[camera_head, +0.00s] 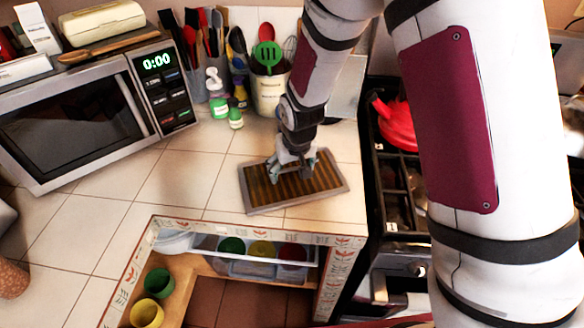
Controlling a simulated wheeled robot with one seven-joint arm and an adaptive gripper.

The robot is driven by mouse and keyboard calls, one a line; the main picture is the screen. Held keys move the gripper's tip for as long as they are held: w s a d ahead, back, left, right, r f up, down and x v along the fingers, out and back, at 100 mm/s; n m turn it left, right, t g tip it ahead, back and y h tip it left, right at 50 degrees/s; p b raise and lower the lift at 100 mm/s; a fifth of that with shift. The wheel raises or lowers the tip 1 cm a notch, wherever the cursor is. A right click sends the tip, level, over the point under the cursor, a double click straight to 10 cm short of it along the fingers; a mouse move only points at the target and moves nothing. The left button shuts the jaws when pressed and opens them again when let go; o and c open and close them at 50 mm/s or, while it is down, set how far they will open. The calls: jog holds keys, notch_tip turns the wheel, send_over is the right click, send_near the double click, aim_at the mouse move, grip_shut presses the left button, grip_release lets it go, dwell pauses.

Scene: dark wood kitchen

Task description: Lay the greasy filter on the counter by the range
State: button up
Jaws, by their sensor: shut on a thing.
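The greasy filter (262,196) is a flat rectangular panel with a grey metal frame and brown slats. It appears to lie flat on the cream tiled counter (185,190), close to the counter's front edge and left of the black range (398,200). My gripper (292,176) points down over the middle of the filter and is shut on it. The fingertips are small in this view, and my gripper hides part of the slats. My arm covers much of the right side of the picture, including part of the range.
A microwave (70,120) stands at the left. A utensil crock (268,95), a white-and-green bottle (216,92) and a small green-capped jar (235,113) stand behind the filter. Open shelves with cups lie below the counter edge. Tiles left of the filter are clear.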

aim_at(295, 186)
jog(key=shift+f, duration=0.15)
jog(key=o, duration=1.3)
jog(key=shift+o, duration=0.2)
jog(key=s+d+r, duration=0.3)
jog(key=s+r, duration=0.1)
jog(key=r, duration=0.4)
jog(key=s+d+r+m, duration=0.1)
jog(key=s+d+r, duration=0.2)
jog(key=r, duration=0.4)
jog(key=s+d+r, duration=0.2)
jog(key=s+r, duration=0.2)
jog(key=r, duration=0.4)
jog(key=s+d+r+t, duration=0.1)
jog(key=s+d+r, duration=0.1)
jog(key=s, duration=0.5)
jog(key=s+d+r+m+t, duration=0.1)
jog(key=s+d+r, duration=0.2)
jog(key=s, duration=0.4)
jog(key=shift+s+d+r+h, duration=0.3)
jog(key=shift+s+d, duration=0.05)
jog(key=shift+d, duration=0.45)
